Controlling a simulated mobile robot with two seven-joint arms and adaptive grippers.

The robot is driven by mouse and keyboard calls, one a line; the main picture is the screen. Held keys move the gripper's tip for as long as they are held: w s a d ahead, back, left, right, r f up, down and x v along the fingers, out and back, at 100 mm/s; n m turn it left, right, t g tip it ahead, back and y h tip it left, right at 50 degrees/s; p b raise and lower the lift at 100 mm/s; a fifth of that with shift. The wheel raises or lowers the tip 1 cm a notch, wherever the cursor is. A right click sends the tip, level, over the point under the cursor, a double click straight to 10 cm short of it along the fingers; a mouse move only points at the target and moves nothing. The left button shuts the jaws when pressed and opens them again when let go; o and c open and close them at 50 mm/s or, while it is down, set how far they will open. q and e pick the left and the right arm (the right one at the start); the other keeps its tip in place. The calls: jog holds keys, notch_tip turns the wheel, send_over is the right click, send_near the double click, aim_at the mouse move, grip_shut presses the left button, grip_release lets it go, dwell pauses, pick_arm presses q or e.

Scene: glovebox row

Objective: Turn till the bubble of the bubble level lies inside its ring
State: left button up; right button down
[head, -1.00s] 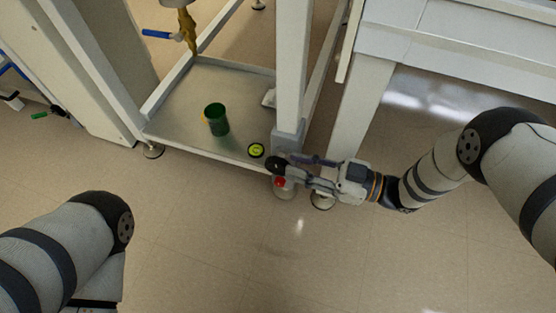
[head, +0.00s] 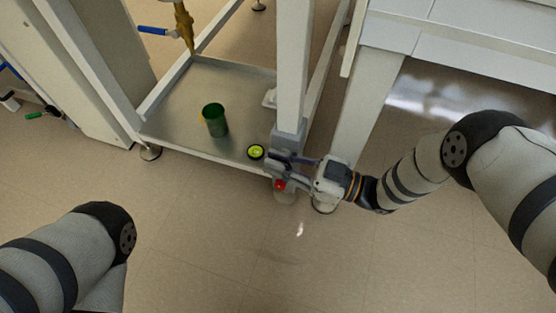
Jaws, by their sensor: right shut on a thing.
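The bubble level (head: 256,152) is a small yellow-green disc with a dark rim. It lies on the grey lower shelf near its front corner, left of the white post. Its bubble and ring are too small to tell apart. My right gripper (head: 279,170) is at the foot of that post, just right of the level. It is shut on the levelling foot under the corner, which shows a red spot (head: 279,184); the fingers hide most of the foot. My left gripper is out of view; only my left arm shows at lower left.
A green cup (head: 214,119) stands on the lower shelf (head: 180,105), with a brass valve with a blue handle (head: 158,31) above. Another levelling foot (head: 150,152) is at the shelf's left corner. The floor in front is clear.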

jog(key=y+b, duration=0.2)
jog(key=b, duration=0.1)
jog(key=shift+d+f+t+y+b, duration=0.25)
jog(key=shift+f+t+y+b, duration=0.1)
jog(key=shift+t+y, duration=0.05)
jog(key=shift+s+d+r+y+p, duration=0.1)
jog(key=shift+d+r+y+p, duration=0.15)
jog(key=shift+y, duration=0.45)
jog(key=shift+a+t, duration=0.1)
jog(key=shift+t, duration=0.2)
jog(key=c, duration=1.8)
grip_release()
jog(key=shift+c, duration=0.2)
